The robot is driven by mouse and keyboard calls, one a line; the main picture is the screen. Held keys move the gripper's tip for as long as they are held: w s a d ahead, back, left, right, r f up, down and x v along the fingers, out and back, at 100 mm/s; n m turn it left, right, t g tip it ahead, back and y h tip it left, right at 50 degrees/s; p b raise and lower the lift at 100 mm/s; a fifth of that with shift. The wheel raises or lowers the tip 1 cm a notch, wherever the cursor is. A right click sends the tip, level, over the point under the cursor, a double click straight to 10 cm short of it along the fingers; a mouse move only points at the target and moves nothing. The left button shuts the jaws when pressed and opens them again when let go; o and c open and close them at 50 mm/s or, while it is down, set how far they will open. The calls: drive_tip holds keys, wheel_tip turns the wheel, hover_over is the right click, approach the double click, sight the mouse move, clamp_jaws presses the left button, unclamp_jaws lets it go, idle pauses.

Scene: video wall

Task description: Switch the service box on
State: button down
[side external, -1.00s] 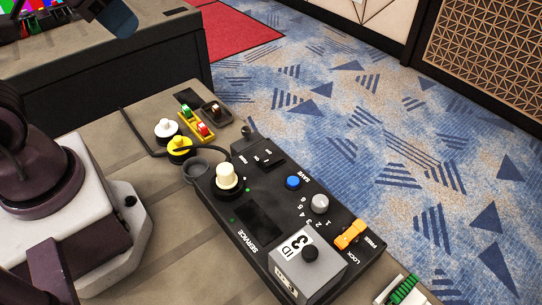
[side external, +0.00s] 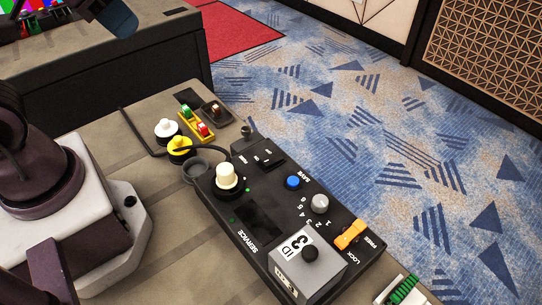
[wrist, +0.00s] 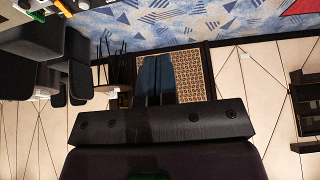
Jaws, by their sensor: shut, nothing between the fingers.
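The service box (side external: 225,207) is a black console on the bench in the side external view, marked SERVICE. It carries a cream knob (side external: 227,177) on a black base, a dark display, a blue button (side external: 293,182), a grey knob (side external: 320,203) beside numbers, and an orange switch (side external: 350,234) between LOCK and FREE. Small green lights show near the cream knob. A grey block (side external: 325,270) marked ID 3 with a black knob sits at its near end. My gripper (wrist: 156,58) shows in the wrist view, shut and empty, pointing away from the box.
A white knob (side external: 167,128), a yellow knob (side external: 180,146) and a yellow holder (side external: 197,124) with coloured pieces stand at the box's far-left end. A green-and-white item (side external: 404,290) lies at the near bench edge. Dark chairs (wrist: 72,65) show in the wrist view.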

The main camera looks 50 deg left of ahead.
drive_tip(key=m+t+h, duration=0.1)
drive_tip(key=m+h, duration=0.3)
drive_tip(key=m, duration=1)
hover_over(267, 162)
drive_tip(key=w, duration=0.1)
wheel_tip(267, 162, down, 18)
drive_tip(key=shift+w, duration=0.2)
drive_tip(key=shift+f, duration=0.15)
drive_tip(key=shift+s+f, duration=0.25)
drive_tip(key=shift+f, duration=1.2)
drive_tip(key=shift+s+f, duration=0.2)
drive_tip(key=shift+f, duration=1.2)
drive_tip(key=shift+s+f, duration=0.25)
drive_tip(key=shift+f, duration=1.2)
